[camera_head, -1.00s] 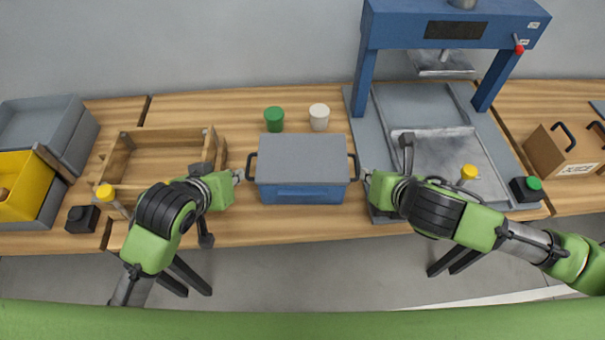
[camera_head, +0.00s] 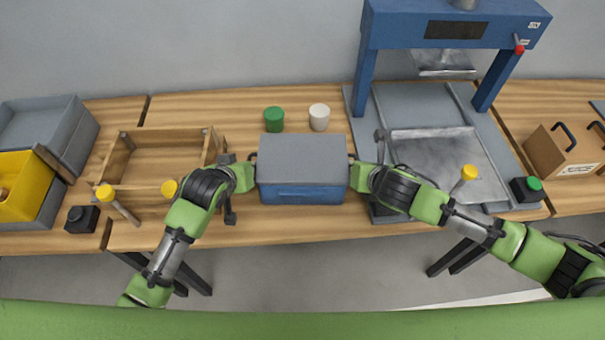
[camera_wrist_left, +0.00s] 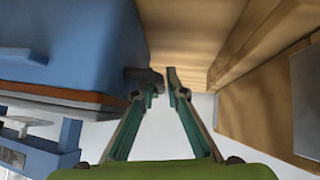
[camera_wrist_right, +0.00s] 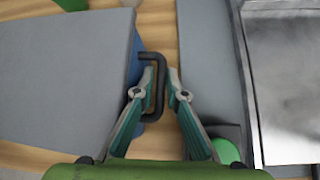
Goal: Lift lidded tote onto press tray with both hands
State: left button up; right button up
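The blue tote (camera_head: 304,193) with its grey lid (camera_head: 302,156) sits level on the wooden table between the wooden crate and the press. My left gripper (camera_head: 249,174) is at the tote's left side; in the left wrist view its fingers (camera_wrist_left: 161,84) are apart, with the dark handle (camera_wrist_left: 143,76) at their tips. My right gripper (camera_head: 357,172) is at the right side; in the right wrist view its open fingers (camera_wrist_right: 161,80) stand on either side of the black handle (camera_wrist_right: 158,65). The press tray (camera_head: 432,150) is empty metal, right of the tote.
The blue press frame (camera_head: 365,75) rises behind the tray. A green cup (camera_head: 274,119) and a white cup (camera_head: 319,117) stand behind the tote. A wooden crate (camera_head: 160,134) is at left. A yellow-topped post (camera_head: 469,172) shows near the tray's front right.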

pick_arm(q)
grip_shut()
pick_arm(e)
grip_shut()
pick_arm(q)
jog(key=shift+r, duration=0.2)
pick_arm(e)
jog(key=shift+w+r, duration=0.1)
jog(key=shift+r, duration=0.1)
